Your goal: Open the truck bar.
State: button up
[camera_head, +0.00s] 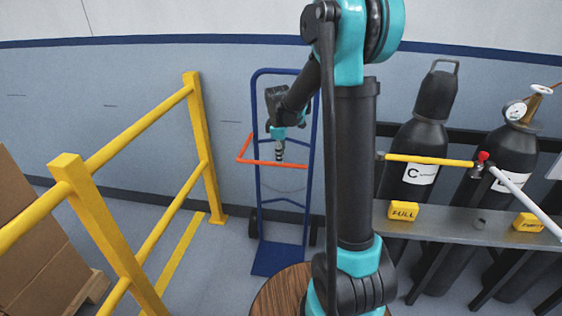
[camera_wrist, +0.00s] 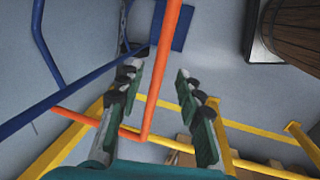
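The blue hand truck (camera_head: 258,200) stands upright against the wall in the head view. Its orange bar (camera_head: 245,150) runs from the left upright to a corner, then across the front toward the right upright. My gripper (camera_head: 280,158) points down at the middle of this front stretch. In the wrist view the orange bar (camera_wrist: 168,45) passes between the two spread fingers of my gripper (camera_wrist: 158,70). The fingers are open, with a visible gap on both sides of the bar. The truck's blue frame (camera_wrist: 75,92) shows at the left there.
At right, black gas cylinders (camera_head: 420,135) stand in a rack with a yellow bar (camera_head: 430,159). A round wooden top (camera_head: 275,290) is at front. Floor is clear between railing and truck.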

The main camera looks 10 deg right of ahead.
jog(key=shift+x, duration=2.1)
grip_shut()
